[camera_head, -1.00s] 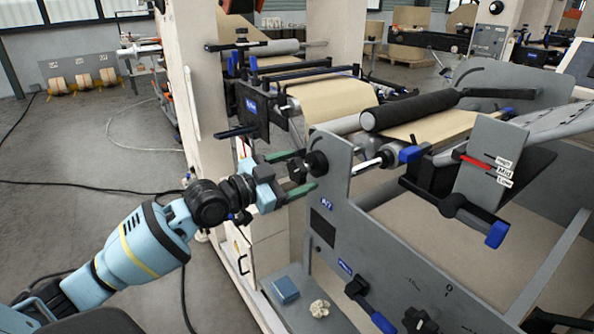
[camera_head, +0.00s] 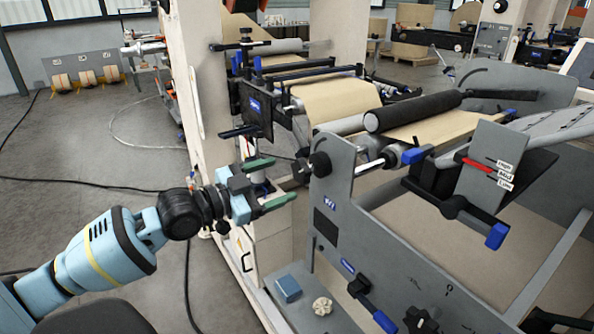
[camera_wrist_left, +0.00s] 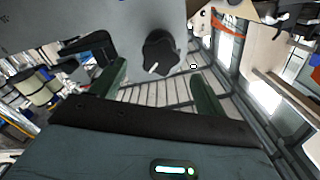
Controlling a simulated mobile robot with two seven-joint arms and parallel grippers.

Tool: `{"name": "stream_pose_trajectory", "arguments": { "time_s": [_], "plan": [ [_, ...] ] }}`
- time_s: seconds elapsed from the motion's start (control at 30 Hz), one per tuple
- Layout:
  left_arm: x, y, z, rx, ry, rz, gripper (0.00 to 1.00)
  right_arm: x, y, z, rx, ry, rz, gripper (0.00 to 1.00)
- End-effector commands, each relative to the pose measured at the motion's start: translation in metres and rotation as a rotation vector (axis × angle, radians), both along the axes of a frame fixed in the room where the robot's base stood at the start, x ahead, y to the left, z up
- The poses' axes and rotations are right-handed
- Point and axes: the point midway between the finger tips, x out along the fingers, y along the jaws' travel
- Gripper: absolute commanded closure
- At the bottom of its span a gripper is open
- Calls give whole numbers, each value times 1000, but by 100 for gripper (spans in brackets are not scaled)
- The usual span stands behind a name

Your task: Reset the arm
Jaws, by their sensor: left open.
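My left gripper (camera_head: 279,182) is in the middle of the head view, with its arm coming in from the lower left. Its two green fingers are apart, with nothing between them. A black knob (camera_head: 320,164) on the grey side plate (camera_head: 345,178) of the machine is just to the right of the fingertips, with a gap between. In the left wrist view the same knob (camera_wrist_left: 161,54) shows beyond and between the green fingers (camera_wrist_left: 158,90), with a white mark on it. My right gripper is in neither view.
The machine carries a brown paper web (camera_head: 335,98) and a black roller (camera_head: 412,111). A blue block (camera_head: 287,289) and a pale crumpled piece (camera_head: 322,306) lie on a low ledge. Rolls (camera_head: 88,79) stand at the back left. The grey floor (camera_head: 90,150) on the left is mostly open, with cables.

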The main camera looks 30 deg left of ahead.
Motion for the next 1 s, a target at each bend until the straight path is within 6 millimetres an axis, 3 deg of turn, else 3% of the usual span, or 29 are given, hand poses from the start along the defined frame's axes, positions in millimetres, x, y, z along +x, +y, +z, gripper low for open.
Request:
{"name": "stream_pose_trajectory", "arguments": {
  "time_s": [0.27, 0.37, 0.47, 0.57, 0.7, 0.9, 1.0],
  "plan": [
    [-2, -1, -7, -5, 13, 2, 25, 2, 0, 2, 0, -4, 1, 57],
    [-9, -6, -33, -24, 61, 14, 25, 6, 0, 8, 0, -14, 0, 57],
    [-28, -15, -79, -53, 148, 39, 25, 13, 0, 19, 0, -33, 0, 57],
    [-60, -29, -132, -83, 255, 74, 25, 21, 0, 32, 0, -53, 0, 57],
    [-117, -53, -199, -120, 405, 130, 25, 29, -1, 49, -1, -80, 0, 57],
    [-217, -95, -268, -164, 616, 218, 25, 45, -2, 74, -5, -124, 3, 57],
    [-268, -118, -290, -179, 711, 262, 25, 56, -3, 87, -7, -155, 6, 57]
  ]
}}
